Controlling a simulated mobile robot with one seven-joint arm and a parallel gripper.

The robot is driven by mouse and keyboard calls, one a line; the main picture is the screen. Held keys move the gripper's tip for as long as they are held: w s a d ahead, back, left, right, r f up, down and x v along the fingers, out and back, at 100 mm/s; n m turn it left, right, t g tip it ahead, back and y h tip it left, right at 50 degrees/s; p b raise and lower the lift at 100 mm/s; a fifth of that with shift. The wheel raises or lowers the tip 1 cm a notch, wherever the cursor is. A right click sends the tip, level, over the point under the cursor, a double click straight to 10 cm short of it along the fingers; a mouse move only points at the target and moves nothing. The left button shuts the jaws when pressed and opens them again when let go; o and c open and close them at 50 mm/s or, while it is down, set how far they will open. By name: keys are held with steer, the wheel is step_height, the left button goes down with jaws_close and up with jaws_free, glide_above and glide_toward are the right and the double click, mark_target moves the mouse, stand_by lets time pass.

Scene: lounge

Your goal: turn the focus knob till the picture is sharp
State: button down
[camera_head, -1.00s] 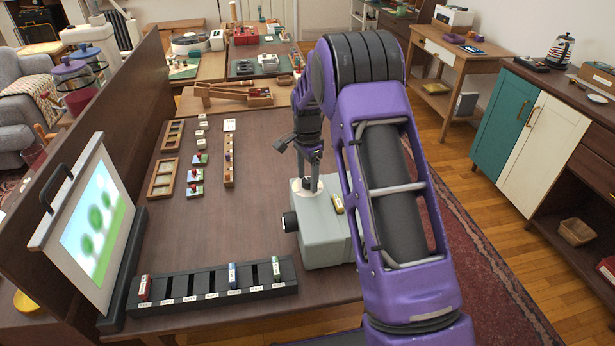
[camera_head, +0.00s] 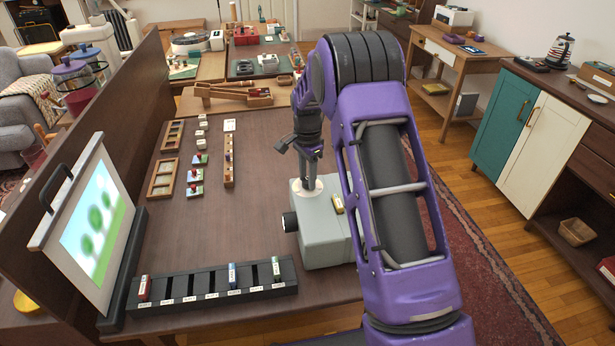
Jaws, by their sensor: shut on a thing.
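The grey projector (camera_head: 322,243) sits on the near right of the brown table, its dark lens (camera_head: 290,221) facing left. My gripper (camera_head: 309,180) points down over its top and is shut on the pale round focus knob (camera_head: 300,190). The fingers and the arm hide part of the knob and the projector's right side. The screen (camera_head: 97,215) stands at the table's left. Its picture shows green, rounded tree shapes on a pale blue and green ground, with soft, blurred edges.
A black slotted rack (camera_head: 208,297) with a few small coloured pieces lies along the table's front. Wooden trays (camera_head: 162,179), small blocks and a wooden strip (camera_head: 229,160) lie behind. The middle of the table is clear.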

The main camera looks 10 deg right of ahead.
mark_target(307, 180)
steer(key=shift+n, duration=2.5)
steer(key=shift+c, duration=2.2)
jaws_free()
step_height(307, 180, up, 18)
steer(key=shift+f+p, duration=0.25)
steer(key=shift+p, duration=0.2)
